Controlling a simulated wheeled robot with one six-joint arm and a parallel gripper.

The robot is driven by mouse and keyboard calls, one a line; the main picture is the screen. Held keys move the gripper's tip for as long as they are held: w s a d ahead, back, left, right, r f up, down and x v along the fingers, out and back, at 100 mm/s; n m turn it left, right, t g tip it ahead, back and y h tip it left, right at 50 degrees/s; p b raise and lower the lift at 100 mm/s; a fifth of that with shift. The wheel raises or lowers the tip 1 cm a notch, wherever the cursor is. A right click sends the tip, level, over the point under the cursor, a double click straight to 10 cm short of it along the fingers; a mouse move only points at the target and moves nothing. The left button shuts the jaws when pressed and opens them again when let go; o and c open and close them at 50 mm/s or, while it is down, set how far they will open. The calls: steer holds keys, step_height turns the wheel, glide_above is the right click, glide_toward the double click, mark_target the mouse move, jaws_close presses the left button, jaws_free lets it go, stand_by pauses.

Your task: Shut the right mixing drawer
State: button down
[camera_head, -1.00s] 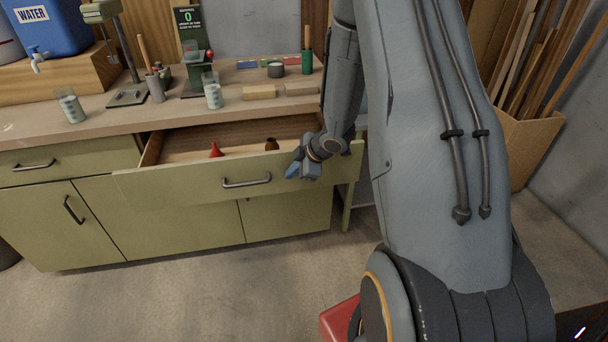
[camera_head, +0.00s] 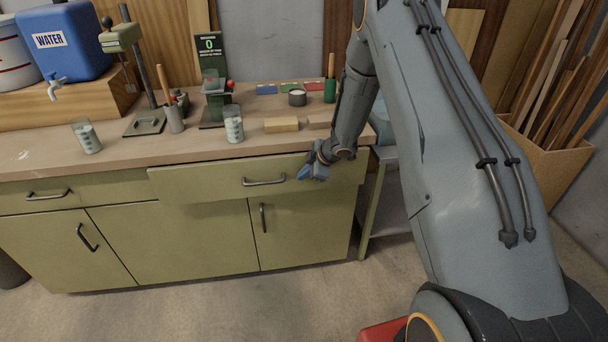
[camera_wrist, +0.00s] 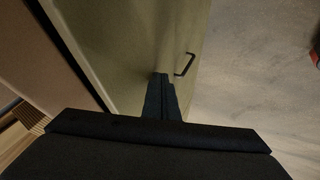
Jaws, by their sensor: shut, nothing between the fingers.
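The right mixing drawer (camera_head: 220,180) has a long olive-green front with a dark bar handle (camera_head: 264,182). In the head view its inside no longer shows, and its front stands slightly proud of the left drawer beside it. My gripper (camera_head: 306,173) is at the front's right part, right of the handle, fingers shut and empty. In the wrist view the shut fingers (camera_wrist: 161,92) point at the green front (camera_wrist: 130,40), with the handle (camera_wrist: 184,64) just beyond. The fingertips seem to touch the front, but exact contact is hard to tell.
The left drawer (camera_head: 95,189) looks shut. The worktop (camera_head: 60,160) above holds glasses, a drill-like stand (camera_head: 144,120), a wood block (camera_head: 281,125) and a green cup (camera_head: 330,92). A box of wood strips (camera_head: 540,150) stands at right. Floor before the cabinet is clear.

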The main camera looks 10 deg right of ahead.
steer(key=shift+w+d, duration=0.1)
steer(key=shift+w, duration=0.15)
steer(key=shift+s, duration=0.15)
